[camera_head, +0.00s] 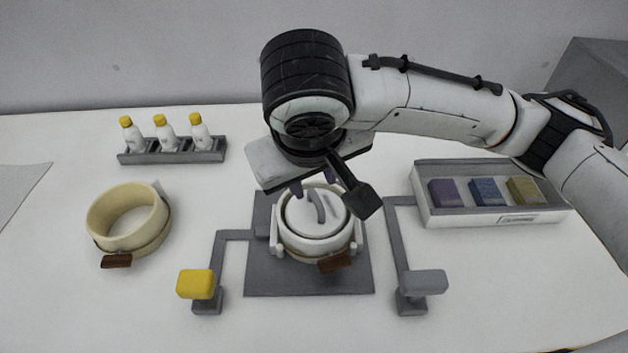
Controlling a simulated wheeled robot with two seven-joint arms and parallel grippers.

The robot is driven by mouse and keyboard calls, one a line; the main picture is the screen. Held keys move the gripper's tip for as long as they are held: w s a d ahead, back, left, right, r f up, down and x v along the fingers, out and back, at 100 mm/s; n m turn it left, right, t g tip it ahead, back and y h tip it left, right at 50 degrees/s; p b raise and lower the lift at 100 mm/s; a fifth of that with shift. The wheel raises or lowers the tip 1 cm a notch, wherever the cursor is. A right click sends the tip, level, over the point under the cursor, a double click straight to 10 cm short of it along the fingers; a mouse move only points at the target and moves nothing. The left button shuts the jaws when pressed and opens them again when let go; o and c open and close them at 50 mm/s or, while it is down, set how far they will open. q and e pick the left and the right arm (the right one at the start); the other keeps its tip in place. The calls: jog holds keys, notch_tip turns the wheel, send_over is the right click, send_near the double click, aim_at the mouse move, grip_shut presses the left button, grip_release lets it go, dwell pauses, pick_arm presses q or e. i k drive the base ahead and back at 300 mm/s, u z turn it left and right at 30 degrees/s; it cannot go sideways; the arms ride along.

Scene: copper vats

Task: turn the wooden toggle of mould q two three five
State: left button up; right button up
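A round cream mould (289,245) with a white lid and curved grey handle (318,206) sits on a dark grey plate (262,283) at the centre. Its brown wooden toggle (335,262) sticks out at the front right. A second mould, an open cream ring (98,222), stands at the left with a brown toggle (116,261) at its front. I cannot read a number on either mould. My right gripper (313,183) hangs over the back of the lidded mould. Its small dark fingertips look apart, one each side of the handle's top; contact is unclear. My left gripper is not in view.
Yellow (195,284) and grey (423,283) blocks on bent grey arms flank the plate. A rack (143,158) of yellow-capped bottles stands at the back left. A white tray (437,217) with coloured blocks stands at the right, partly under my arm. The front left table is clear.

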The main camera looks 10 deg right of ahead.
aim_at(332, 263)
jog(key=k, duration=1)
